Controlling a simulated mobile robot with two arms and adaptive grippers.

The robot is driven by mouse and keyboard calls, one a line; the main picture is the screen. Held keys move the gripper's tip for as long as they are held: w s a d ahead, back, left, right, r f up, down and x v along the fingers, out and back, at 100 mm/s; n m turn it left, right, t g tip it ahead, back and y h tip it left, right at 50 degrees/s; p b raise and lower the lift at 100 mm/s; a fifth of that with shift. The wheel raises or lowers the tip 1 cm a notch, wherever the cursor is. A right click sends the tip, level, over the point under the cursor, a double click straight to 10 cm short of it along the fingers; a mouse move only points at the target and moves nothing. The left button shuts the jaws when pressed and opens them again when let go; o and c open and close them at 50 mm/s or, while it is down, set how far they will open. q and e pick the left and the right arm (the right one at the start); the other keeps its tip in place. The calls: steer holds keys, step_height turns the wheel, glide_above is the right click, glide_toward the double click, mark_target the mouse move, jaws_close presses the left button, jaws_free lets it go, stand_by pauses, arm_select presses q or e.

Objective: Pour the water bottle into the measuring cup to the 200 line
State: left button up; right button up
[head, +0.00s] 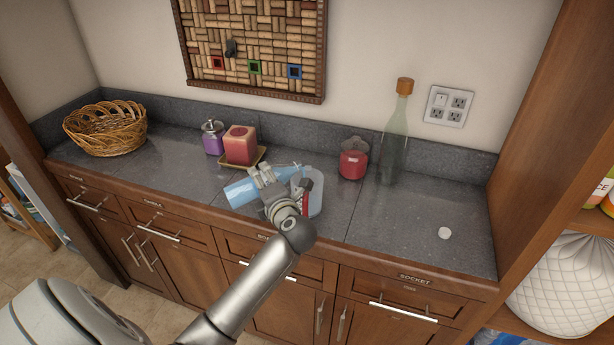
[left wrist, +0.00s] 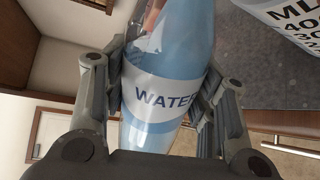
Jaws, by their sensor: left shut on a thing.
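My left gripper (head: 268,185) is shut on the light-blue water bottle (head: 240,192). The bottle is tilted close to horizontal above the counter, its base to the left and its neck to the right, near the measuring cup. The bottle and its "WATER" label (left wrist: 165,97) fill the middle of the left wrist view, between the fingers (left wrist: 160,105). The clear measuring cup (head: 315,192) stands on the counter just right of the gripper, partly hidden by it. Its printed marks (left wrist: 298,25) show at the upper right of the wrist view; the water level cannot be made out. My right gripper is out of view.
A small white cap (head: 445,233) lies on the right of the counter. A tall glass bottle (head: 394,140), a red jar (head: 353,162), a red candle (head: 240,143), a purple jar (head: 213,140) and a wicker basket (head: 106,130) stand along the back. The right front counter is mostly clear.

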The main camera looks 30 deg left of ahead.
arm_select(q)
steer(key=shift+w+r+p, duration=0.1)
steer(key=shift+r+p, duration=0.15)
steer(key=shift+p, duration=0.1)
steer(key=shift+m+p, duration=0.6)
steer(key=shift+p, duration=0.6)
stand_by(1.6)
